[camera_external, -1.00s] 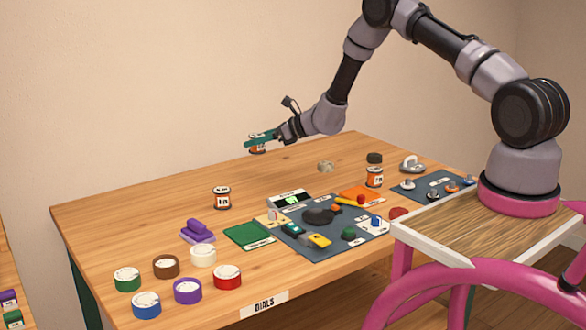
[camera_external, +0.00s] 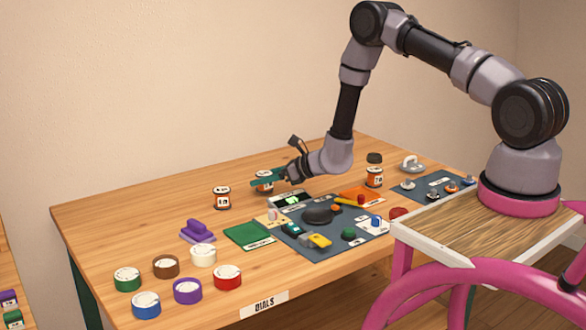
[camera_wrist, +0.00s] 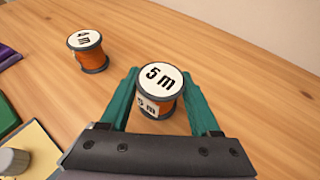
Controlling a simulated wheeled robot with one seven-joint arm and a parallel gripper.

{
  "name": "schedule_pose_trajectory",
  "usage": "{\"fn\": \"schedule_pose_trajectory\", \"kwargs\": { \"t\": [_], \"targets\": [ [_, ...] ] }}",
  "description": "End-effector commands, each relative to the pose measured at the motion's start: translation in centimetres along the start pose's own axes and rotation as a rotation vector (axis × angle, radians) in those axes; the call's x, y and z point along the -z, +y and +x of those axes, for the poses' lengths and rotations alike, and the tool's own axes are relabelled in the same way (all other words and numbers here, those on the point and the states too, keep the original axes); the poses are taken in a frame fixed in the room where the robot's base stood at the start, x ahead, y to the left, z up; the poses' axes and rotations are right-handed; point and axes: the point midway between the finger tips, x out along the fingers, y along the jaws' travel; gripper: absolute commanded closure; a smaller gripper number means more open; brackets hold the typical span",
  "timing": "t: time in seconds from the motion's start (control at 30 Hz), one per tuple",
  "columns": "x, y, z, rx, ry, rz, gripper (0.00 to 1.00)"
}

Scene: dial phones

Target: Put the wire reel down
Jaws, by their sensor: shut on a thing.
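My gripper (camera_external: 262,179) has teal fingers and is shut on a wire reel (camera_wrist: 160,92). This reel is orange with dark rims and a white top marked "5 m". It is upright between the fingers, low over the wooden table (camera_external: 130,215) at the back. I cannot tell whether its base touches the wood. A second wire reel (camera_external: 222,197) stands upright on the table to the left, apart from the held one; it also shows in the wrist view (camera_wrist: 88,52). A third orange reel (camera_external: 374,177) stands to the right, beyond my wrist.
A grey mat (camera_external: 325,243) with tools lies in front of my gripper, with a green mat (camera_external: 248,234) to its left. A purple object (camera_external: 197,231) and several coloured rolls (camera_external: 187,290) stand at the front left. The wood between the two left reels is bare.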

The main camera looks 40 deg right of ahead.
Motion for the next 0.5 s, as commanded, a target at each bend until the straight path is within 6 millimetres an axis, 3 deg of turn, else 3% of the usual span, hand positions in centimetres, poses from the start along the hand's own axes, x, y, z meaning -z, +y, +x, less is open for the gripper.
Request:
{"fn": "schedule_pose_trajectory", "kwargs": {
  "t": [0.1,0.43,0.47,0.5],
  "targets": [
    [1.13,0.01,0.47,0.000,0.000,0.000,0.97],
    [1.34,0.02,0.58,0.000,-0.001,0.000,0.97],
    [1.32,0.01,0.58,0.000,-0.001,0.000,0.29],
    [1.30,0.01,0.57,0.000,-0.001,-0.001,0.14]
  ]
}}
